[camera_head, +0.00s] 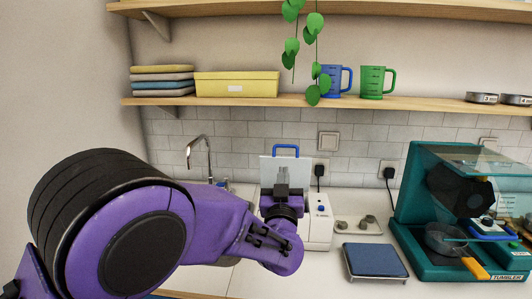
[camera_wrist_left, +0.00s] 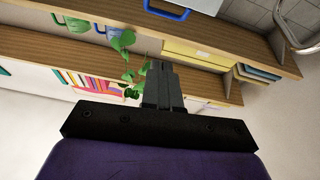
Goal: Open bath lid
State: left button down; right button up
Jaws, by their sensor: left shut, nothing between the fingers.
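The bath is a white box (camera_head: 319,219) on the counter, partly hidden by my left arm. Its pale lid with a blue handle (camera_head: 285,149) shows behind my gripper and looks raised upright. The blue handle also shows at the top of the left wrist view (camera_wrist_left: 167,11). My left gripper (camera_head: 282,172) points up in front of the lid, with its fingers together and nothing between them. The closed fingers also show in the left wrist view (camera_wrist_left: 161,70). I cannot tell whether the gripper touches the lid. My right gripper is not in view.
A blue-topped square device (camera_head: 375,260) and small metal weights (camera_head: 368,222) sit right of the bath. A teal tumbler machine (camera_head: 420,210) stands farther right. A faucet (camera_head: 197,148) is behind my arm. Shelves (camera_head: 230,102) with a yellow box, mugs and a hanging plant are above.

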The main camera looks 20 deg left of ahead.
pick_arm(q)
jog(key=f+p+x, duration=0.1)
jog(key=p+x, duration=0.1)
jog(key=x, duration=0.4)
jog(key=w+f+p+x, duration=0.1)
jog(key=p+x, duration=0.2)
jog(key=x, duration=0.3)
jog(key=shift+w+m, duration=0.4)
jog(key=shift+a+f, duration=0.1)
jog(key=shift+a, duration=0.05)
